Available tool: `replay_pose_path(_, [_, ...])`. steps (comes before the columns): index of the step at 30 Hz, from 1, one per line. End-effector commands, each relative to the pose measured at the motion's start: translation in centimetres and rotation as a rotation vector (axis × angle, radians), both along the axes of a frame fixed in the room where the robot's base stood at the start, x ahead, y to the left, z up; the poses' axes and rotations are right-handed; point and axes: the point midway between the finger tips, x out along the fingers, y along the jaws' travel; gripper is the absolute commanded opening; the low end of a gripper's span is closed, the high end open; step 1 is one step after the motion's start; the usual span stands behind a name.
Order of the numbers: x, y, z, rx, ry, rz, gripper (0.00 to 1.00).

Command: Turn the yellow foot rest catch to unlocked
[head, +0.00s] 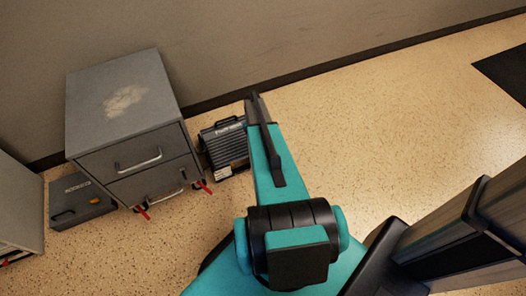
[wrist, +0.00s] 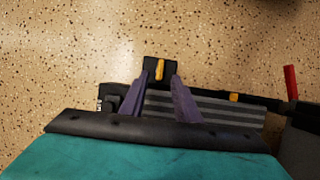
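The foot rest (head: 229,147) is dark with a grey ribbed top and stands on the floor beside the cabinet, against the wall side. In the wrist view its ribbed surface (wrist: 215,112) lies behind and right of my fingers. The yellow catch (wrist: 160,69) is a small upright bar in the picture, on a black tab at the foot rest's edge. My gripper (wrist: 161,76) is open and empty, its two purple fingers apart, with the catch showing between and just past the tips. Contact cannot be told. In the head view my gripper (head: 252,97) hides part of the foot rest and the catch.
A grey drawer cabinet (head: 120,105) with red caster levers (head: 143,211) stands left of the foot rest; one red lever (wrist: 290,82) shows in the wrist view. A small orange-yellow spot (wrist: 234,97) is on the foot rest. A dark case (head: 82,203) lies further left. Floor at right is clear.

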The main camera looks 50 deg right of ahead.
Motion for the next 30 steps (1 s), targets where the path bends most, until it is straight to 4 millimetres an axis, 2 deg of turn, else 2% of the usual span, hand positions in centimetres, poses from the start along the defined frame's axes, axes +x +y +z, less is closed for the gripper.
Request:
replay_pose_path(1, [0.4, -0.2, 1.1, -0.002, -0.002, 0.000, 0.29])
replay_pose_path(6, [1.4, -0.5, 3.6, -0.002, -0.002, 0.000, 0.29])
replay_pose_path(15, [2.8, -1.1, 7.1, 0.000, -0.001, 0.000, 0.29])
replay_pose_path(21, [3.1, -1.2, 7.9, -0.001, -0.002, 0.000, 0.29])
replay_pose_path(30, [3.1, -1.2, 7.9, 0.000, -0.001, 0.000, 0.29])
